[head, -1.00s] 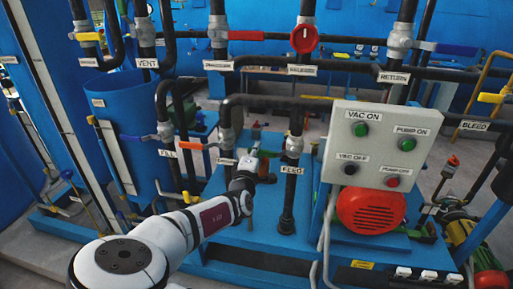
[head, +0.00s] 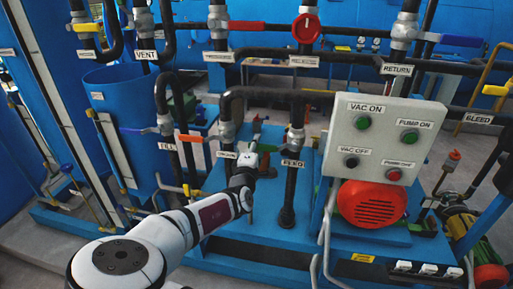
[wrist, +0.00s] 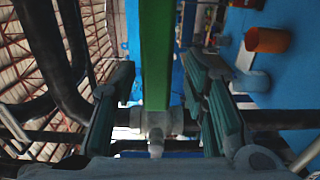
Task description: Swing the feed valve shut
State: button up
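The feed valve (head: 295,140) is a grey body on a black vertical pipe above the FEED label (head: 292,163). A green lever (head: 267,148) shows to its left, partly behind my gripper. My gripper (head: 246,165) is at the lever, left of the valve body; its fingertips are hard to make out there. In the wrist view, my gripper (wrist: 160,105) is open, with one finger on each side of a green lever (wrist: 157,55). Gaps show between the lever and both fingers. A grey valve body (wrist: 157,122) lies beyond.
The grey control box (head: 380,140) with pump and vacuum buttons stands right of the valve. An orange-handled valve (head: 190,138) is to the left. A red-handled valve (head: 245,26) and red round knob (head: 306,28) are above. Black pipes run close around my gripper.

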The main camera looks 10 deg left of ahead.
jog(key=s, duration=0.7)
jog(key=shift+s+a, duration=0.15)
jog(key=shift+s, duration=0.1)
jog(key=s+d+f+m+g+h, duration=0.1)
jog(key=d+f+m+g, duration=0.1)
jog(key=d+m+g, duration=0.45)
jog(key=s+d+f+m+g, duration=0.2)
jog(key=d+m+g, duration=0.15)
jog(key=d, duration=0.55)
jog(key=s+d+r+m+g+y, duration=0.2)
jog(key=s+d+r+m, duration=0.15)
jog(key=s+r, duration=0.45)
jog(key=s+d+r+m+g+y, duration=0.15)
jog(key=s+d+r, duration=0.25)
jog(key=s+r, duration=0.45)
jog(key=s+d+r+m+h, duration=0.1)
jog(key=s+d+r, duration=0.3)
jog(key=s, duration=0.3)
jog(key=s+d+r+m+t+h, duration=0.1)
jog(key=s+d+r, duration=0.3)
jog(key=s, duration=0.3)
jog(key=shift+s+d+r+m, duration=0.2)
jog(key=shift+s+d+m, duration=0.15)
jog(key=shift+d, duration=0.2)
